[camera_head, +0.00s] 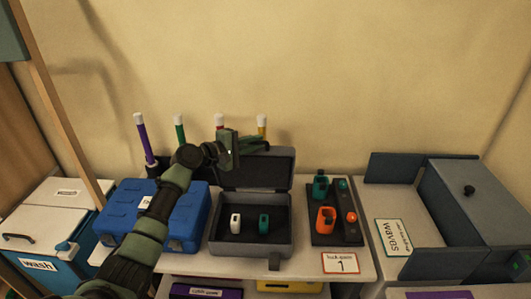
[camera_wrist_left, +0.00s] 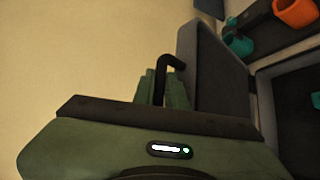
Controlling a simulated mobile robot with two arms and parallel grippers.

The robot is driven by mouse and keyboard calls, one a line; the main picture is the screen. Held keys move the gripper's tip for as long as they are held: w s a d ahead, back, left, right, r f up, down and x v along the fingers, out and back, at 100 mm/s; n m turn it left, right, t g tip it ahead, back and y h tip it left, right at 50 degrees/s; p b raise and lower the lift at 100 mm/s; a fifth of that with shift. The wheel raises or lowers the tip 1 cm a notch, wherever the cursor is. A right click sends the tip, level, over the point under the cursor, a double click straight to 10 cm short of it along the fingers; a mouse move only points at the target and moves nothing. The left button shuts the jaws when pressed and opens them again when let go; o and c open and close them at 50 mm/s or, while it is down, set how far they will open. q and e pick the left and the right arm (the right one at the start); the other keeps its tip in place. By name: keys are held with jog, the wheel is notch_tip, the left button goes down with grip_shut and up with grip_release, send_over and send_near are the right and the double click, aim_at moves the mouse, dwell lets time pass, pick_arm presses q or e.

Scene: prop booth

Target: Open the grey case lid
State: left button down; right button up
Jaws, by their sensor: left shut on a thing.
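The grey case (camera_head: 250,248) stands on the table, with a white and a teal banded item inside on dark lining. Its lid (camera_head: 257,170) stands up at the back, open and roughly upright. The fingers partly hide the contact. No right gripper can be made out.
A blue case (camera_head: 185,222) stands left of the grey case, under my left arm. A dark tray (camera_head: 338,225) with teal and orange items is to the right. Further right is a grey-blue cabinet (camera_head: 475,200). Colored sticks (camera_head: 180,130) stand behind.

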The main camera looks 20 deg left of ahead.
pick_arm(q)
jog(key=shift+w+a+r+g, duration=0.1)
jog(key=shift+w+a+g, duration=0.1)
jog(key=shift+w, duration=0.3)
jog(key=shift+w+a+r+g, duration=0.1)
jog(key=shift+w+g, duration=0.1)
jog(key=shift+w, duration=0.3)
jog(key=c, duration=1.7)
grip_release()
jog(key=shift+r+n, duration=0.1)
jog(key=shift+n, duration=0.2)
pick_arm(e)
jog(key=shift+a+r, duration=0.25)
jog(key=shift+a, duration=0.25)
jog(key=shift+a+r, duration=0.2)
jog(key=shift+a, duration=0.3)
pick_arm(q)
jog(key=shift+s+a, duration=0.15)
jog(key=shift+s, duration=0.05)
jog(key=b+v, duration=0.1)
jog(key=v, duration=0.6)
jog(key=shift+s+b, duration=0.15)
jog(key=shift+b, duration=0.2)
pick_arm(e)
jog(key=shift+a+f, duration=0.25)
jog(key=shift+f, duration=0.9)
